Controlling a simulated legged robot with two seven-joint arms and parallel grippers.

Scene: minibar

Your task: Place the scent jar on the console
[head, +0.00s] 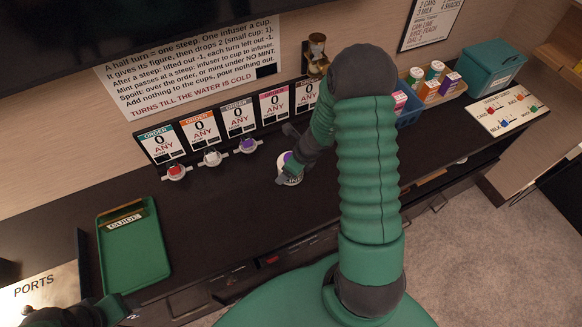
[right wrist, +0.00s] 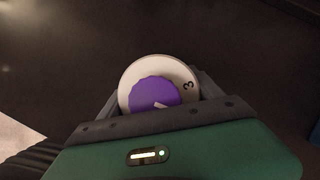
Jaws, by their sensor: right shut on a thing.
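A white round jar (head: 290,178) with a purple top is at the middle of the dark counter. It also shows in the right wrist view (right wrist: 156,88), with a "3" on its white rim. My right gripper (head: 289,164) reaches down to it and is shut on it. I cannot tell whether the jar touches the counter. The dark counter (head: 225,215), the likely console, runs along the wall. My left gripper (head: 62,317) is at the bottom left edge, partly cut off, and its jaws cannot be made out.
Small round pieces with red (head: 176,172), white (head: 212,158) and purple (head: 248,146) tops stand below the order cards. A green tray (head: 133,255) lies at left. A wooden caddy of bottles (head: 437,92) and a teal box (head: 492,66) stand at right. An hourglass (head: 317,52) is at the back.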

